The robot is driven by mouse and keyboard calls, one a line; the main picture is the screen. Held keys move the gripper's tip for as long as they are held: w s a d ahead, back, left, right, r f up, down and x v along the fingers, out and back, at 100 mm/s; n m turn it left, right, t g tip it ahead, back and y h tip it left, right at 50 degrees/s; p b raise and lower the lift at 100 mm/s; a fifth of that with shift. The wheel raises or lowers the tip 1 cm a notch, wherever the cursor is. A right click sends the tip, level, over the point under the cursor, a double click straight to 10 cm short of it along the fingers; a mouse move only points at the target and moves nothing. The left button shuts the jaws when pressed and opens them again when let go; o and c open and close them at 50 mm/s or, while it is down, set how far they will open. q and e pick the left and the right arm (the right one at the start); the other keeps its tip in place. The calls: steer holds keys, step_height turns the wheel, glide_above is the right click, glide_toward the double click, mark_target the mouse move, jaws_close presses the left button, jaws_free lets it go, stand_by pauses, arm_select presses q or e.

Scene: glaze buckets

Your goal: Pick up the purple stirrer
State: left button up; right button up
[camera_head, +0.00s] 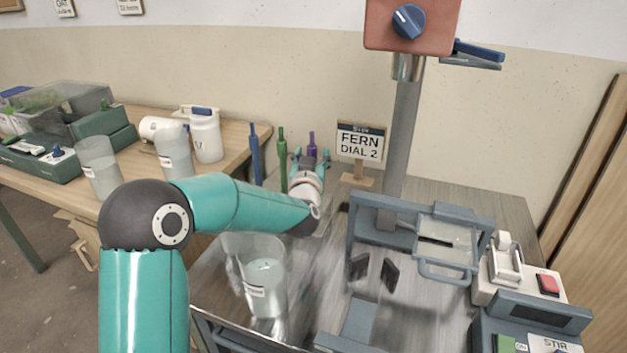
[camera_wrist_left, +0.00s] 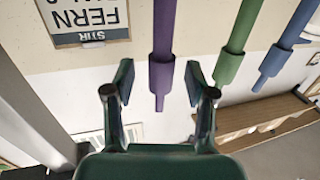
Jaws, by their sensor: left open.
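The purple stirrer (camera_head: 311,145) stands upright at the back, its lower part hidden behind my left gripper. My left gripper (camera_head: 311,160) is open in front of it. In the left wrist view, the purple stirrer (camera_wrist_left: 162,75) hangs upside down in the picture, between the two spread fingers of the left gripper (camera_wrist_left: 158,80). I see a gap on each side, and cannot tell how deep it lies between the fingers. A green stirrer (camera_head: 282,160) and a blue stirrer (camera_head: 255,155) stand to its left. My right gripper is not in view.
A sign reading FERN DIAL 2 (camera_head: 360,142) stands close right of the purple stirrer. A clear bucket (camera_head: 264,290) is below my left forearm. A grey-blue frame machine (camera_head: 365,225) with a post stands to the right. Jugs (camera_head: 207,137) and clear buckets are on the left table.

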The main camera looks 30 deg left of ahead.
arm_select(q)
steer(key=shift+x, duration=0.85)
steer(key=shift+c, duration=0.3)
jaws_close()
